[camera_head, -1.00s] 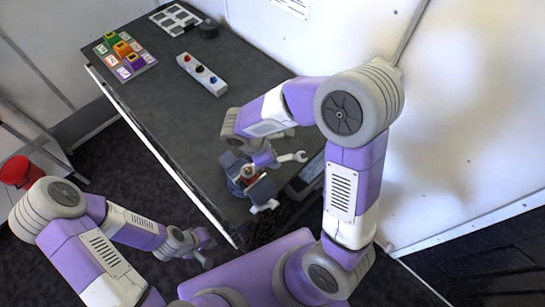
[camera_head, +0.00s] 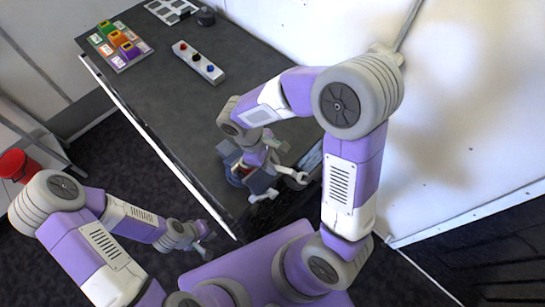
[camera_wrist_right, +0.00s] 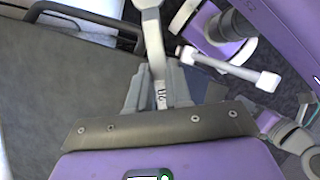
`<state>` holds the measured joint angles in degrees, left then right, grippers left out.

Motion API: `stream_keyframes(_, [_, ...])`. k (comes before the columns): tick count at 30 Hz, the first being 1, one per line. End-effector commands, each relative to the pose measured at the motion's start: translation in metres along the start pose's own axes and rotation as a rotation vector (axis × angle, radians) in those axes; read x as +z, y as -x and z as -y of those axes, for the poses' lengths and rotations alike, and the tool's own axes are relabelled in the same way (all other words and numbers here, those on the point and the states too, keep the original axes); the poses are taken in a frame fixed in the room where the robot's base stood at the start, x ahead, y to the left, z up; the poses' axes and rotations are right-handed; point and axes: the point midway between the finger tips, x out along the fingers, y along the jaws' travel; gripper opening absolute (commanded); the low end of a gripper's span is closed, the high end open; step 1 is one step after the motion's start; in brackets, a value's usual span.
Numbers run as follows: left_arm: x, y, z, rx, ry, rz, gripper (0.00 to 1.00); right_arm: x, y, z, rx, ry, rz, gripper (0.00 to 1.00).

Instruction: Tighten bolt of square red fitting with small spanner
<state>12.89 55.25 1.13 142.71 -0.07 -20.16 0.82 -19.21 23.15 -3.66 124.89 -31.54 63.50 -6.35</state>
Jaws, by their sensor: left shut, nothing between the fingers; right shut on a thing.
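My right gripper (camera_head: 270,148) is shut on the small spanner (camera_head: 293,177), over the near end of the bench by the vise. The right wrist view shows the grey spanner (camera_wrist_right: 154,45) between the fingers (camera_wrist_right: 160,85), its shaft pointing away from the gripper. The blue-grey vise (camera_head: 262,183) stands at the bench's near end, partly covered by my right arm and gripper. The square red fitting cannot be made out now, and its bolt is not visible. My left gripper (camera_head: 203,238) is shut and empty, beside the bench above the floor.
The dark bench (camera_head: 165,95) is mostly clear. A white strip with coloured knobs (camera_head: 198,62), a tray of coloured blocks (camera_head: 120,45) and a black round object (camera_head: 206,16) lie towards its far end. A white wall (camera_head: 460,130) stands right. A red bucket (camera_head: 14,164) is far left.

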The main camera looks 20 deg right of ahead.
Motion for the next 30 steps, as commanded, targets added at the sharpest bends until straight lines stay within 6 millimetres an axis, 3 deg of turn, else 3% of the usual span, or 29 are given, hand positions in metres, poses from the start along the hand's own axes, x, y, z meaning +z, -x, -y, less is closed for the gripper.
stream_keyframes(24, [0.000,0.002,-0.001,0.000,0.000,0.000,0.00,-0.016,0.008,0.045,-0.253,-0.611,-0.009,0.00])
stream_keyframes(30, [0.000,0.002,-0.001,0.000,0.000,0.000,0.00,-0.017,0.008,0.045,-0.260,-0.632,-0.010,0.00])
